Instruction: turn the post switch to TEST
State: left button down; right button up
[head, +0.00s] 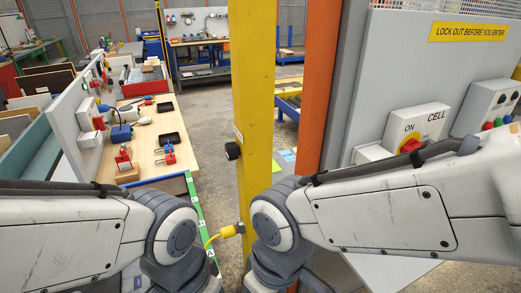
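A yellow post (253,80) stands upright in the middle of the head view. A round black knob (233,151) sticks out from its left side, about halfway up. No TEST marking is readable beside it. A small pale label is on the post just above the knob. My two arms come in from the lower left and lower right, and their wrist joints stand on either side of the post's lower part. Both grippers are out of the picture, below its edge, so what they hold is hidden.
An orange post (319,90) and a grey panel stand at right, with a CELL switch (411,143) with a red knob marked ON. A yellow plug and cable (227,232) sit low by the post. A wooden workbench (147,155) with tools is at left. Floor shows between.

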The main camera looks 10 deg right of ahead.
aim_at(232, 150)
jog(key=z, duration=0.45)
jog(key=k, duration=0.65)
jog(key=u, duration=1.4)
